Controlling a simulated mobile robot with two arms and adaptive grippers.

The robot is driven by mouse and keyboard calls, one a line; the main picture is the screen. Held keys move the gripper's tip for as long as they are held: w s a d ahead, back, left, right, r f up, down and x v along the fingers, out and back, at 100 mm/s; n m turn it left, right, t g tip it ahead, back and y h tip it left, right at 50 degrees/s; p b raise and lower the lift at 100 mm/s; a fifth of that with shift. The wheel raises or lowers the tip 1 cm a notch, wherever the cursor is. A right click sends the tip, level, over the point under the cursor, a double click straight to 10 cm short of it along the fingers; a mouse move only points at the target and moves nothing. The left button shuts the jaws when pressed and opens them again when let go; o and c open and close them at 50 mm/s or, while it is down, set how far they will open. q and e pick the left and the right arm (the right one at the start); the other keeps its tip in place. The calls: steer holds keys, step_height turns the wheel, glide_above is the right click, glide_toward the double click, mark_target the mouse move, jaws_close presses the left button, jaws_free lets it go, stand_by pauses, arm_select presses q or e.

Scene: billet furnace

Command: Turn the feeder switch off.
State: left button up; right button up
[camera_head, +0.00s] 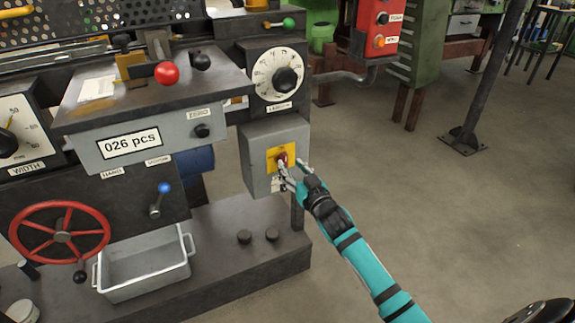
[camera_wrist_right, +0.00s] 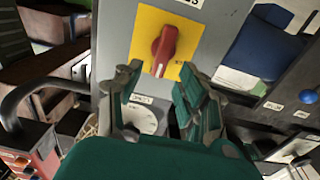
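The feeder switch is a red rotary knob (camera_head: 282,159) on a yellow plate (camera_head: 273,152), set on the front of a grey box (camera_head: 257,176). My right gripper (camera_head: 291,171) is at the box, close in front of the knob. In the right wrist view the red knob (camera_wrist_right: 163,50) stands between and just beyond the fingertips of my right gripper (camera_wrist_right: 156,78). The fingers are apart with nothing held between them, and I cannot tell whether they touch the knob. The knob's handle points roughly along the plate's long side there. My left gripper is not in view.
Above the box is a length dial (camera_head: 287,79). To its left are a blue-knobbed lever (camera_head: 164,188), a red handwheel (camera_head: 62,237) and a grey metal bin (camera_head: 146,280). A red control box (camera_head: 376,28) stands behind.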

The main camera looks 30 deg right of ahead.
mark_target(286, 160)
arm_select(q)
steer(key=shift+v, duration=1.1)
arm_select(e)
steer(key=shift+w, duration=1.6)
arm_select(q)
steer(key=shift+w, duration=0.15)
arm_select(e)
jaws_close()
